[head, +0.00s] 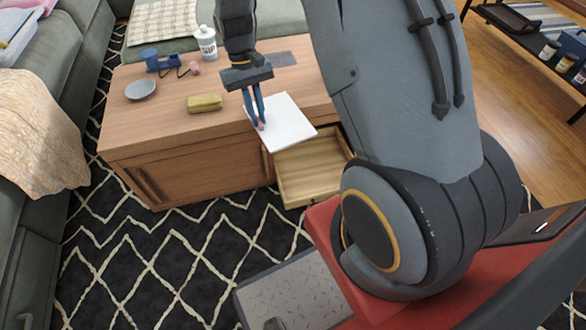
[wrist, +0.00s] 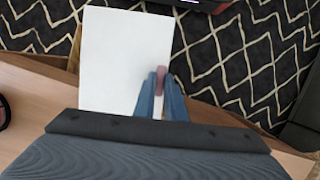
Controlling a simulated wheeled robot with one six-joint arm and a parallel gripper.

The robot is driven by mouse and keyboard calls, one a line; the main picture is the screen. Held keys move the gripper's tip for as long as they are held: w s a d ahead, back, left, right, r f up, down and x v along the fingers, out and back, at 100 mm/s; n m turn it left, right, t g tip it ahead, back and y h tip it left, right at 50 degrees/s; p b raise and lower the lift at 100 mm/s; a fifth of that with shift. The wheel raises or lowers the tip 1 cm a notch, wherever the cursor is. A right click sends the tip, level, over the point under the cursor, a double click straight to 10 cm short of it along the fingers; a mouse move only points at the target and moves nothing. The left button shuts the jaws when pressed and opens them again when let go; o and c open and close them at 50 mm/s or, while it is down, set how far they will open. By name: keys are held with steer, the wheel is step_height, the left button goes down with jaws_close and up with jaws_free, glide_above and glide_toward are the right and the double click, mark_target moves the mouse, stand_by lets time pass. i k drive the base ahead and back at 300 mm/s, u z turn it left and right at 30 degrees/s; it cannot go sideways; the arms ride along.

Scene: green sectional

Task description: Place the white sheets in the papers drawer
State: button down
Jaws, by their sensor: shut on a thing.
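The white sheets (head: 285,122) are a flat white stack at the front edge of the wooden table, partly above the open drawer. My gripper (head: 260,125) is shut on their near-left part, with its fingers pointing down. In the wrist view the white sheets (wrist: 125,60) extend away from my gripper (wrist: 160,100), out past the table edge over the rug. The open papers drawer (head: 308,172) is pulled out from the table front and looks empty where it shows. The sheets hide its back part. Whether the sheets touch the tabletop is unclear.
On the wooden table (head: 165,125) are a yellow-green block (head: 204,103), a grey dish (head: 140,90), a white bottle (head: 206,42), blue items (head: 160,62) and a grey flat piece (head: 283,59). Green sofa sections stand left and behind. Patterned rug (head: 160,260) lies in front.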

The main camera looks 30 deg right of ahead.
mark_target(309, 175)
steer(key=u, duration=2.65)
steer(key=k, duration=1.95)
steer(key=z, duration=1.25)
steer(key=i, duration=0.45)
steer(key=z, duration=0.05)
